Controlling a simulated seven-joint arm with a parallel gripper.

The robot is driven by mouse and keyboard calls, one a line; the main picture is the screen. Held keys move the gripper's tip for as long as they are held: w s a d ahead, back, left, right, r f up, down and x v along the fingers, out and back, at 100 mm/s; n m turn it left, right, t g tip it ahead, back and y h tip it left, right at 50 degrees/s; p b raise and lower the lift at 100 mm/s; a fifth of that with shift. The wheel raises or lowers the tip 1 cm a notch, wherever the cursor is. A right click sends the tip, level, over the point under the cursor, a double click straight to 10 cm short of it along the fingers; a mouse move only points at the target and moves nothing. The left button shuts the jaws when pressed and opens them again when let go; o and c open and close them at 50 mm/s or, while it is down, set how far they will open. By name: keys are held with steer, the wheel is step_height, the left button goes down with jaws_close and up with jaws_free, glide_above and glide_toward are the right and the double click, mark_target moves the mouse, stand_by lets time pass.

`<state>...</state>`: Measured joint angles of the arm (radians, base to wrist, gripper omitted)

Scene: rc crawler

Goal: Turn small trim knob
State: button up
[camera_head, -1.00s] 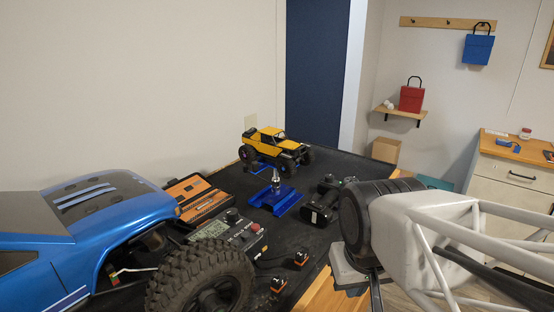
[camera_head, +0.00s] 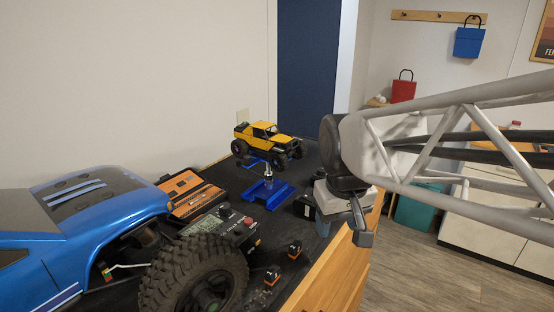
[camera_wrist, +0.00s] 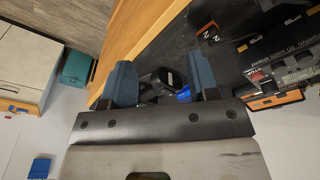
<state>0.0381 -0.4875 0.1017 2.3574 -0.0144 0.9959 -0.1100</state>
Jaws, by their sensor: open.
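My gripper (camera_head: 342,230) points down near the table's right edge, with its open jaws empty. In the wrist view its two blue-grey fingers (camera_wrist: 163,74) stand apart. A black handheld object (camera_wrist: 168,84), possibly a controller, shows beyond and partly between them. In the head view only a dark part of that object (camera_head: 304,206) shows beside my gripper. No small trim knob can be made out on it. A black control box (camera_head: 232,228) in the head view carries a display, a dark knob (camera_head: 224,210) and a red one. I cannot tell which knob is the trim knob.
A large blue truck (camera_head: 80,222) fills the left front. A blue stand (camera_head: 266,192), yellow crawler (camera_head: 265,138) and orange-black case (camera_head: 187,192) lie farther back. Small orange-black parts (camera_head: 272,274) sit at the front. The table's wooden edge (camera_head: 345,275) runs below my gripper.

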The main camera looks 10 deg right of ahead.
steer(key=w+d+r+n+g, duration=0.1)
steer(key=w+d+r+n, duration=0.15)
steer(key=w, duration=1.35)
steer(key=g, duration=0.1)
glide_above(322, 169)
steer(key=shift+f+n, duration=0.15)
steer(key=shift+n, duration=0.3)
steer(key=shift+f, duration=0.15)
steer(key=shift+f, duration=3.75)
steer(key=shift+c, duration=0.2)
steer(key=c, duration=0.9)
